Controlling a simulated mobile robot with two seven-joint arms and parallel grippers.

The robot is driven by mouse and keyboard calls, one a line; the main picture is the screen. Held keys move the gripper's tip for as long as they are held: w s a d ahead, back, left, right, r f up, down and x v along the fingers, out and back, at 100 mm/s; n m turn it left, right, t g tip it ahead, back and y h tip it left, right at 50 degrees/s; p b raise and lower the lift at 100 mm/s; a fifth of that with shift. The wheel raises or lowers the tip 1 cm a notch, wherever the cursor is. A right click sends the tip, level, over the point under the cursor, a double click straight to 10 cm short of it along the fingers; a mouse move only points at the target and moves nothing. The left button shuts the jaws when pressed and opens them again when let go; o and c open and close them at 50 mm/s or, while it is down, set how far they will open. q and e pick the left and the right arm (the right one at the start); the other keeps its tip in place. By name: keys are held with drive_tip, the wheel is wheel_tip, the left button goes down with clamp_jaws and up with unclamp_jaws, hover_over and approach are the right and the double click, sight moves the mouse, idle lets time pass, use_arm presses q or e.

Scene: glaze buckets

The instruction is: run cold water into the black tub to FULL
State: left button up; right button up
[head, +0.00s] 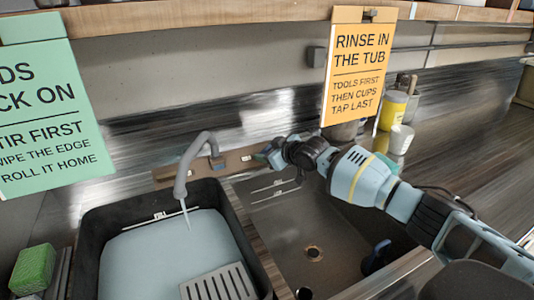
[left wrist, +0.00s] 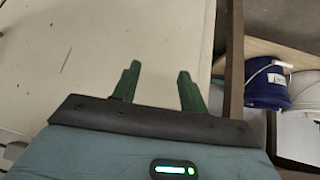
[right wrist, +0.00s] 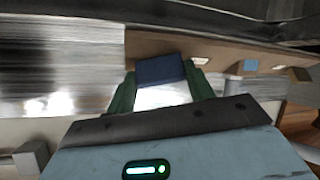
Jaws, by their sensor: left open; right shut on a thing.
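The black tub (head: 92,232) stands in the left sink with pale blue water (head: 165,255) in it. The water surface lies just below the FULL mark (head: 165,214) on its back wall. A thin stream runs from the grey spout (head: 181,175) into the tub. My right gripper (head: 266,157) is at the wooden tap board right of the spout. In the right wrist view it is shut on a dark blue tap handle (right wrist: 160,70). My left gripper (left wrist: 158,82) is open and empty above a pale surface, outside the head view.
A slotted grey plate (head: 222,284) lies at the tub's front. The steel basin (head: 285,225) to the right has no visible water. A green sponge (head: 33,268) sits left of the tub. Cups and a yellow container (head: 392,110) stand behind my right arm. Signs hang above.

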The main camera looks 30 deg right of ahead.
drive_tip(key=shift+f, duration=0.1)
drive_tip(key=o, duration=1)
use_arm(q)
drive_tip(key=shift+w, duration=0.15)
use_arm(e)
drive_tip(key=shift+s, duration=0.1)
use_arm(q)
drive_tip(key=shift+w+r+p, duration=0.2)
drive_tip(key=shift+r+p, duration=0.2)
drive_tip(key=shift+r, duration=0.05)
drive_tip(key=shift+w+r+p, duration=0.2)
drive_tip(key=shift+r+p, duration=0.2)
drive_tip(key=shift+r, duration=0.05)
use_arm(e)
drive_tip(key=shift+v, duration=3.9)
